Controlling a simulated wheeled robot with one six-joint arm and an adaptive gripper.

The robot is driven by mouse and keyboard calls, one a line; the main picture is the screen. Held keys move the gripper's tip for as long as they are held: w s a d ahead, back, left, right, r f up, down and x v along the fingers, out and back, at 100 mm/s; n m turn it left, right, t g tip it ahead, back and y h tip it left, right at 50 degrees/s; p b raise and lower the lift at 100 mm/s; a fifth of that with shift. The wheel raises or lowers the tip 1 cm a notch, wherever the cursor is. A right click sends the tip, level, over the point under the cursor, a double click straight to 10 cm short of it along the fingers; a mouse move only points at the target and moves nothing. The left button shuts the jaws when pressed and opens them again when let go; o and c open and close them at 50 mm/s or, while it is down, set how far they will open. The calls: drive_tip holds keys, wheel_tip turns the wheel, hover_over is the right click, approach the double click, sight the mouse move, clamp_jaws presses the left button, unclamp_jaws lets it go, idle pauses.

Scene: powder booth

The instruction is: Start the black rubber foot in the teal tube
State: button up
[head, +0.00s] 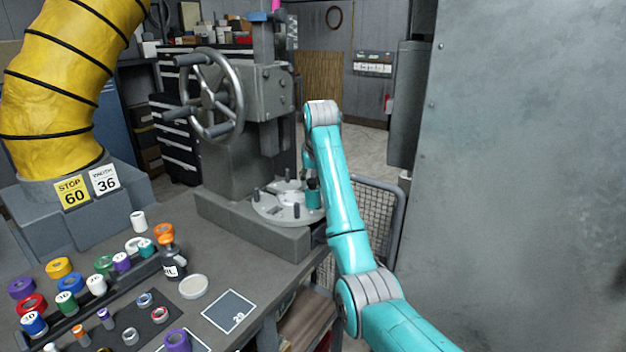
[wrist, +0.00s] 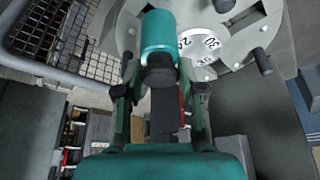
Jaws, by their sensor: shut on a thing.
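The teal tube (wrist: 158,32) stands at the edge of the press's round plate in the wrist view. In the head view the tube (head: 313,199) is small, with a dark part at its top. My gripper (wrist: 158,76) is shut on the black rubber foot (wrist: 157,77), which sits between the fingertips. The foot lines up with the near end of the tube and appears to meet it there. I cannot tell whether any of the foot is inside the tube. In the head view my arm hides most of the gripper.
The round plate (head: 280,211) carries dark pegs and belongs to the press (head: 250,120) with a large handwheel. A wire mesh cart (head: 365,215) stands close beside it. A grey wall panel (head: 530,170) is on the right. Tape rolls and a dark bottle (head: 172,262) crowd the bench at left.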

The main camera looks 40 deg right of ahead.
drive_tip(key=shift+f, duration=0.25)
drive_tip(key=o, duration=1)
